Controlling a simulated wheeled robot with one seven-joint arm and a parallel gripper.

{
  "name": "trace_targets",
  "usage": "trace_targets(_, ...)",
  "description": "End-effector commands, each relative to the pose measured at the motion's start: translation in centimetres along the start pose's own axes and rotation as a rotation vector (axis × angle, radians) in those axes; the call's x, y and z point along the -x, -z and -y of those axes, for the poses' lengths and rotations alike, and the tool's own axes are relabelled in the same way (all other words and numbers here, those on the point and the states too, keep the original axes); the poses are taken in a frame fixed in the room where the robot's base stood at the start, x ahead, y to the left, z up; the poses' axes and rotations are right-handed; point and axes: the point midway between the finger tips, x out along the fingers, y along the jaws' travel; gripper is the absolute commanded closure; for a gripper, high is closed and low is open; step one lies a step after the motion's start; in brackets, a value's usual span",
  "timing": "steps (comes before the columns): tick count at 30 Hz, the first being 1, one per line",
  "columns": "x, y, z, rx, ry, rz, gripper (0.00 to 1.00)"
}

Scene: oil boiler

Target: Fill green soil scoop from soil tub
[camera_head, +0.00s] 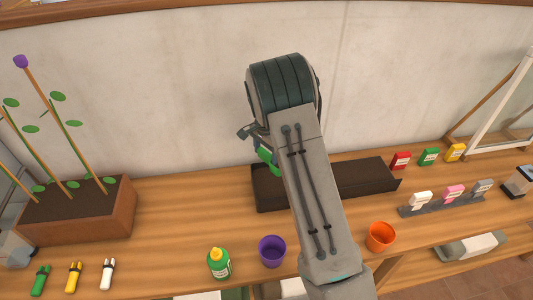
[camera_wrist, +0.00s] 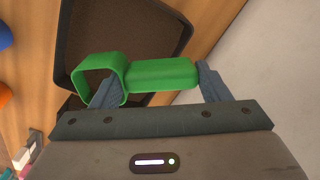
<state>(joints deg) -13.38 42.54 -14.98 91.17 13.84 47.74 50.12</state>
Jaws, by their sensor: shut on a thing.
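The green soil scoop (camera_wrist: 160,74) lies across my gripper (camera_wrist: 158,85) in the wrist view, its open cup (camera_wrist: 103,75) at the left and its handle to the right. My gripper is shut on it. Brown shows inside the cup; I cannot tell if it is soil in it or what lies behind. The black soil tub (camera_head: 272,202) stands on the table in the head view, partly hidden by my arm. The scoop (camera_head: 267,157) shows in part above the tub's back left edge. The wrist view shows the tub (camera_wrist: 66,45) beyond the scoop, with dark soil in it.
A brown planter (camera_head: 75,215) with staked plants is at left. Seed packets (camera_head: 428,156) are at right. A wall (camera_head: 180,90) rises close behind.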

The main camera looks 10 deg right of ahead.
Motion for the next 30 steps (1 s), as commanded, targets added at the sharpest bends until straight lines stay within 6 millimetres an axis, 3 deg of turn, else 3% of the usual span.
trace_targets(14,0.1,0.1,0.0,-0.001,-0.009,-0.001,0.53)
trace_targets(30,2.0,0.1,0.1,-0.001,-0.009,-0.002,0.53)
